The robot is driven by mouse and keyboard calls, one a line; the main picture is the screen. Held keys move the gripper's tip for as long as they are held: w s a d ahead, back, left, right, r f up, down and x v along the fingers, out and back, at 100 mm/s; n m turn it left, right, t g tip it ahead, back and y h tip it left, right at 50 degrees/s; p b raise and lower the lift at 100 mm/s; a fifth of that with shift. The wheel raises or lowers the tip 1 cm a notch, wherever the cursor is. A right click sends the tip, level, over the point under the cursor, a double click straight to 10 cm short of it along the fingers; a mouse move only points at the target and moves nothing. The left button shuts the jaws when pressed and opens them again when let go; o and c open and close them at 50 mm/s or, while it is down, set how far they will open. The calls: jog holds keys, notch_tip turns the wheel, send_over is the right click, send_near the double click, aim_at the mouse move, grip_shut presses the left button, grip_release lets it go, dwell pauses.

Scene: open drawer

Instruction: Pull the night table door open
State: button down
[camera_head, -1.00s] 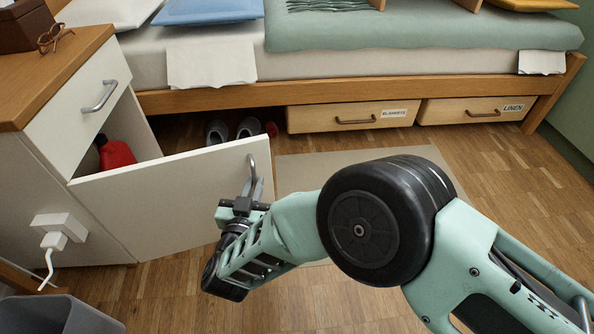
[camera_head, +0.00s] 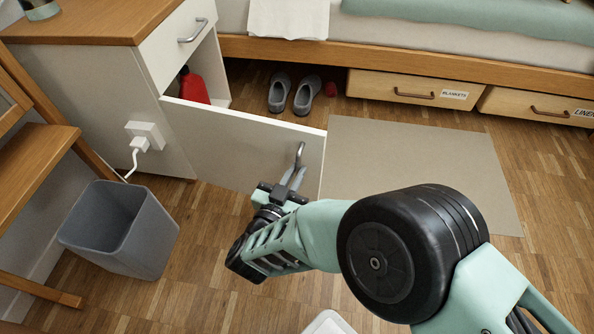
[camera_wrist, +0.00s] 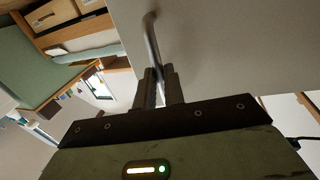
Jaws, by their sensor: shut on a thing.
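The night table (camera_head: 110,85) stands at the upper left, white with a wooden top. Its white door (camera_head: 240,145) stands open, swung out from the cabinet, with a dark gap behind it. A red bottle (camera_head: 193,87) shows inside. The metal door handle (camera_head: 299,154) is near the door's free edge. My gripper (camera_head: 292,178) is shut on the handle. In the wrist view the two fingers (camera_wrist: 159,86) close around the handle bar (camera_wrist: 151,42), beside the pale door panel (camera_wrist: 230,45).
A grey bin (camera_head: 120,230) stands on the floor at left, by a wooden chair (camera_head: 35,165). A socket with a white plug (camera_head: 143,138) is on the cabinet's side. Grey slippers (camera_head: 292,93) and a beige mat (camera_head: 420,165) lie near the bed.

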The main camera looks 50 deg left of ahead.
jog(key=shift+s+a+y, duration=0.3)
jog(key=shift+s+a, duration=0.2)
jog(key=shift+s, duration=0.1)
jog(key=c, duration=1.5)
grip_release()
jog(key=shift+w+d, duration=0.15)
jog(key=shift+w, duration=0.05)
jog(key=shift+s, duration=0.1)
jog(key=p+v, duration=0.6)
jog(key=v, duration=1.1)
jog(key=shift+r+p, duration=0.2)
jog(key=shift+p, duration=0.15)
